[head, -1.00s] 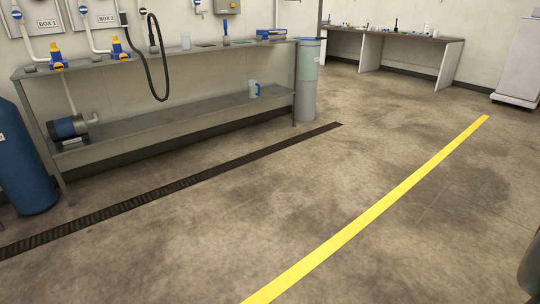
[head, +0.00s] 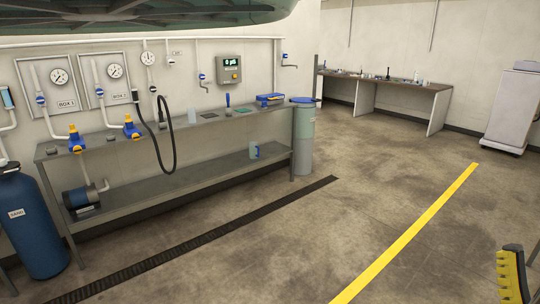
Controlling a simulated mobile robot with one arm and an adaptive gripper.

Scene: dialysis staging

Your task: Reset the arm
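A black part with a yellow ribbed face shows at the lower right edge of the head view. It looks like part of my gripper (head: 511,276). The rest of the gripper and most of the arm are out of the picture, so I cannot tell whether it is open or shut. Nothing held shows in this part. It hangs in front of bare floor, to the right of the yellow floor line.
A grey two-level bench (head: 190,181) lines the left wall, with a blue tank (head: 36,232) and a grey-green cylinder (head: 303,140) at its ends. A back table (head: 388,82) and a white cabinet (head: 514,108) stand farther off. Floor around the yellow line (head: 420,225) is clear.

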